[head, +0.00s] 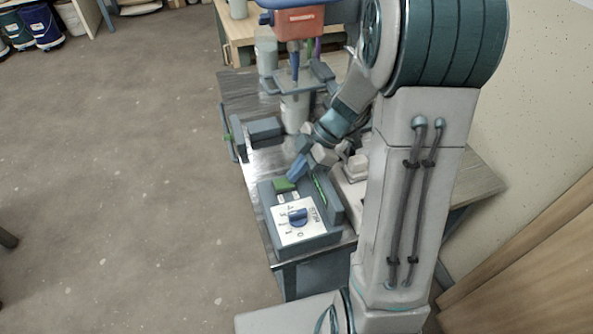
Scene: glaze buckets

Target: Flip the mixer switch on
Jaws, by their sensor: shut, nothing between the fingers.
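The control box (264,205) is blue-grey and stands at the near end of the metal bench. Its white panel (285,233) carries a blue knob (297,216) with small marks around it. A green switch-like piece (283,185) sits at the back of the box; its on or off position is too small to tell. My gripper (294,174) is shut and empty, with blue fingers pointing down just above and behind the green piece. I cannot tell whether they touch. The mixer, with an orange-red housing (298,21), stands farther back over a pale container (293,113).
A grey clamp-like block (264,129) lies on the left of the metal bench (232,88). A grey bottle (266,50) stands behind it. My arm covers the bench's right side. Blue buckets (41,27) stand far left. The floor (110,170) on the left is clear.

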